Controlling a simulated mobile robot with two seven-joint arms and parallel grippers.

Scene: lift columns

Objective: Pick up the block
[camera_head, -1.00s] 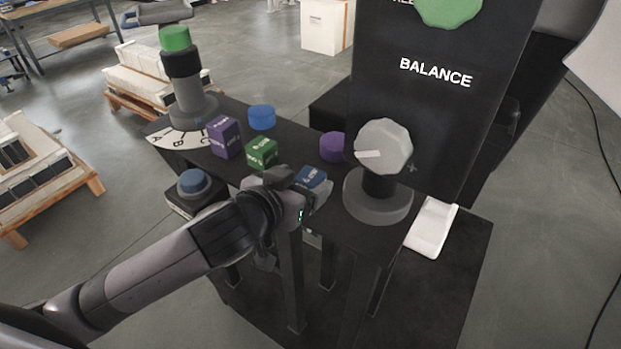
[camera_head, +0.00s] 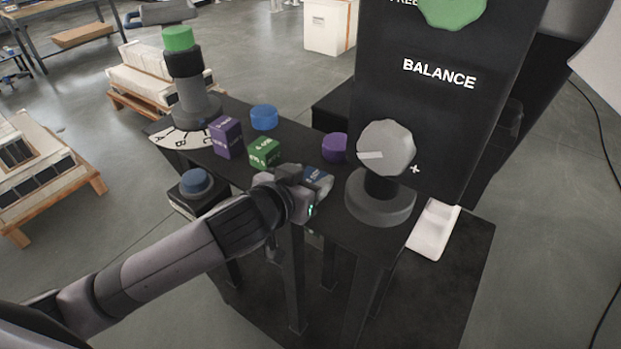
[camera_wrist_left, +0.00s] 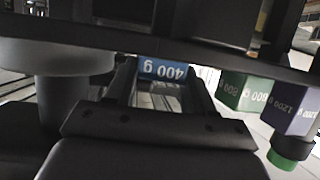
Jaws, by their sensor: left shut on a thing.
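A blue block (camera_head: 318,178) is at the front of the black table, and my left gripper (camera_head: 320,186) is shut on it. In the left wrist view the blue block (camera_wrist_left: 162,69) sits between the two fingers of the left gripper (camera_wrist_left: 160,80), with an upside-down "400 g" label. I cannot tell whether it touches the table. A green block (camera_head: 264,152) and a taller purple block (camera_head: 226,137) stand to its left; they also show in the wrist view as green (camera_wrist_left: 238,92) and purple (camera_wrist_left: 290,106). My right gripper is not in view.
The black "BALANCE" panel (camera_head: 440,115) rises behind the knob.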

